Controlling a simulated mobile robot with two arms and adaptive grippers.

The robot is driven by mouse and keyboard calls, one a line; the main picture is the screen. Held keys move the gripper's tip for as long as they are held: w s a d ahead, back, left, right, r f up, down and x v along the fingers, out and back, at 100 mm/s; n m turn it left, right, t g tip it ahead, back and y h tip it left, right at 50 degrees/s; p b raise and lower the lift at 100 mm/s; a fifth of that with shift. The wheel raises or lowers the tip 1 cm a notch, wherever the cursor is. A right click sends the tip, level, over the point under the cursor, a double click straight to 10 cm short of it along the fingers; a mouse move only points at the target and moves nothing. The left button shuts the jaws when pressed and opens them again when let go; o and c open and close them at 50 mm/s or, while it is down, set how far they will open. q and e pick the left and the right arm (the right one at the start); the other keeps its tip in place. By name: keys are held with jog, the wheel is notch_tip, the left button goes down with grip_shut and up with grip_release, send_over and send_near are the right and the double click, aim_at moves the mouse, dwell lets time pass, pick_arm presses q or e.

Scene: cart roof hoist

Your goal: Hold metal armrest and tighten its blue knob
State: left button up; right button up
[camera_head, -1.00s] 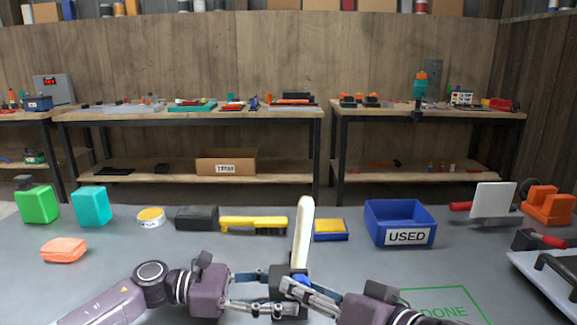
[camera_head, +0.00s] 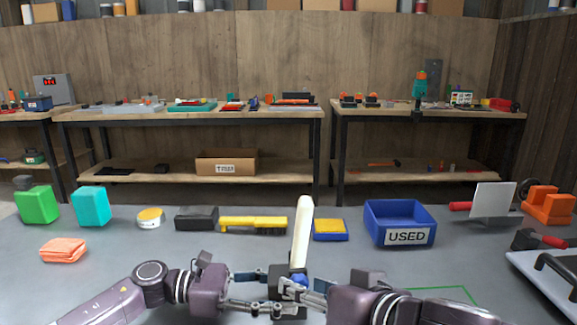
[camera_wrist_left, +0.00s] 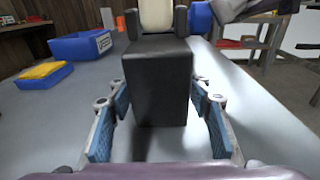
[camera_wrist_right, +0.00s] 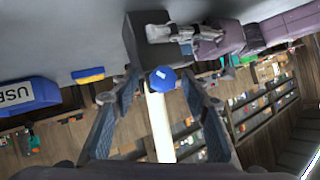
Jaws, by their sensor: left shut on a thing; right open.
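The armrest stands upright on the grey table, with a dark block-shaped base (camera_wrist_left: 160,85) and a pale cream bar (camera_head: 302,235) rising from it. Its blue knob (camera_wrist_right: 163,79) sits on the side of the base and also shows in the left wrist view (camera_wrist_left: 201,18). My left gripper (camera_head: 262,291) is shut on the dark base, one finger on each side. My right gripper (camera_wrist_right: 150,92) is open, its fingers on either side of the knob with gaps visible. In the head view the right gripper partly covers the knob.
A blue USED bin (camera_head: 400,222), a yellow-and-blue sponge (camera_head: 330,230) and a yellow brush (camera_head: 253,224) lie behind the armrest. An orange cloth (camera_head: 63,250) and green (camera_head: 37,205) and teal (camera_head: 91,206) blocks are at left. A grey tray (camera_head: 545,277) is at right.

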jog(key=shift+a+r+n+h, duration=0.1)
jog(key=shift+r+n+h, duration=0.05)
jog(key=shift+n+h, duration=0.4)
jog(key=shift+a+n+h, duration=0.15)
jog(key=shift+n+h, duration=0.4)
jog(key=shift+h, duration=0.3)
jog(key=shift+r, duration=0.1)
